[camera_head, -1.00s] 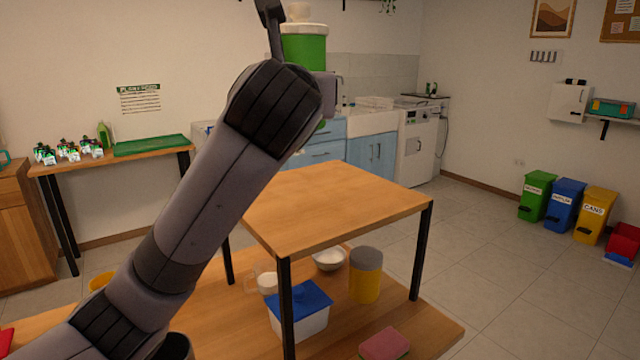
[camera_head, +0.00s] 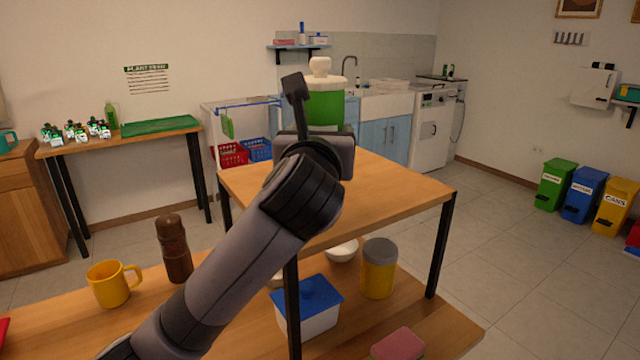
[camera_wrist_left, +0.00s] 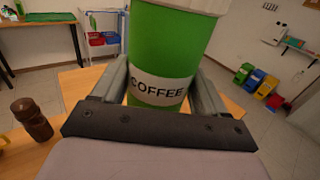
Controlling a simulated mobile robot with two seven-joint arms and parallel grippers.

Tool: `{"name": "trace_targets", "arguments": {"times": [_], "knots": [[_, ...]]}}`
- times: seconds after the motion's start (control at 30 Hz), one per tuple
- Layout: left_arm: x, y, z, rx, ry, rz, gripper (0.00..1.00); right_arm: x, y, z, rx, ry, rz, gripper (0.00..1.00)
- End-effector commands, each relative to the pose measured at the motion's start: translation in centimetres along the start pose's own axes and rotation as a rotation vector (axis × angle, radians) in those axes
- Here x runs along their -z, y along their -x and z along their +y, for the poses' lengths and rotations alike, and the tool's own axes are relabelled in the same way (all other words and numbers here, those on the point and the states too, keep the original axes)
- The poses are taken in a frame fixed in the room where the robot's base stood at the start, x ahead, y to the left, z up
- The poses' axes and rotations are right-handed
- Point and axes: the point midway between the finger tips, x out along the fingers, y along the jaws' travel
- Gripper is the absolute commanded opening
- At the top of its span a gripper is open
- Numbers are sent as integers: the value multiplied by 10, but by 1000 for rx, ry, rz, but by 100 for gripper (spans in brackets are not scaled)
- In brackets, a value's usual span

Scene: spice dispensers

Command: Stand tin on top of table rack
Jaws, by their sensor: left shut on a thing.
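The tin (camera_head: 324,107) is green with a white lid and knob and shows above my left wrist in the head view. In the left wrist view the tin (camera_wrist_left: 168,55) is upright between the fingers, with a white COFFEE label. My left gripper (camera_head: 318,138) is shut on it. The table rack (camera_head: 400,190) is a raised wooden top on black legs; the tin is over its far left part. The tin's base is hidden by my gripper, so I cannot tell whether it touches the top. My right gripper is not in view.
The rack's right part is clear. Under it are a blue-lidded box (camera_head: 308,303), a yellow canister with grey lid (camera_head: 379,268), a white bowl (camera_head: 341,250) and a sponge (camera_head: 397,344). A yellow mug (camera_head: 111,285) and brown bottle (camera_head: 173,248) stand left of my arm.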

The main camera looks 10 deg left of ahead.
Motion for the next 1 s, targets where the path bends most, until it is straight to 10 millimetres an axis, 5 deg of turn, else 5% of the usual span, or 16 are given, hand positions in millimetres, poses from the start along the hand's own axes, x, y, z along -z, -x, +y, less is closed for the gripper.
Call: {"name": "trace_targets", "arguments": {"times": [0.57, 0.97, 1.0], "knots": [[69, 0, 0, 0, -1, -1, 34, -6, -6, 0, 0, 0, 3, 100], [74, 0, 0, 0, 0, -3, 34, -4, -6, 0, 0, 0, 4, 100], [74, 0, 0, 0, 0, -1, 86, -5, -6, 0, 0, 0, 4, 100]]}}
